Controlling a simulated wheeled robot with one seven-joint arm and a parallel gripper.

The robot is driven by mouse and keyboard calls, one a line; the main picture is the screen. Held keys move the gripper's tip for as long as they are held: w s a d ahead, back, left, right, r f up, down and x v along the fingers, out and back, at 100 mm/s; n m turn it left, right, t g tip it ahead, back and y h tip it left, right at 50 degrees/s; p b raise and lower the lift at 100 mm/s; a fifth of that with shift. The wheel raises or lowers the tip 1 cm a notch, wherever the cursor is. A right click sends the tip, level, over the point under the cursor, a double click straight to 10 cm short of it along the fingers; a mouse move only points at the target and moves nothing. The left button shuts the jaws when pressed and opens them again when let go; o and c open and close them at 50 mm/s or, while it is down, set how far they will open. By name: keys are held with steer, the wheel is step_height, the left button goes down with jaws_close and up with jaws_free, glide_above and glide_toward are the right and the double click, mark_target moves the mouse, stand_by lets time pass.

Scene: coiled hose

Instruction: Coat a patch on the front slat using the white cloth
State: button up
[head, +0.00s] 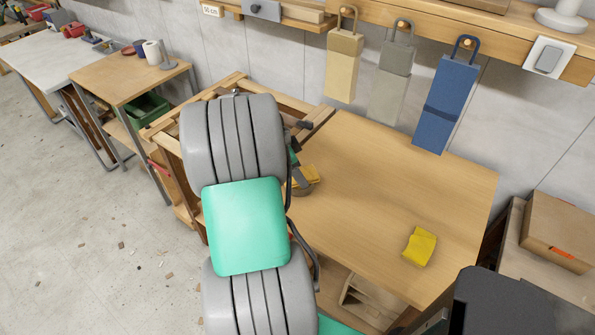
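A wooden frame with slats (160,127) stands at the left end of the wooden table (380,185). My arm hides much of it, and I cannot make out a patch on its front slat. I see no white cloth. A folded yellow cloth (419,247) lies on the table's right part. Another yellow piece (309,178) shows just right of my arm, partly hidden. My gripper is not clearly visible; dark parts beside the arm cover that area, and I cannot tell its state or whether it holds anything.
A tan bag (343,65), a grey bag (390,85) and a blue bag (446,104) hang from a wall rail above the table. A cardboard box (560,230) sits at the right. A side table (125,78) with a white roll (152,52) stands at the back left.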

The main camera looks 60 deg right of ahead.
stand_by(0.6)
steer(key=shift+r+p, duration=2.05)
steer(key=shift+r, duration=1.45)
steer(key=shift+w, duration=0.1)
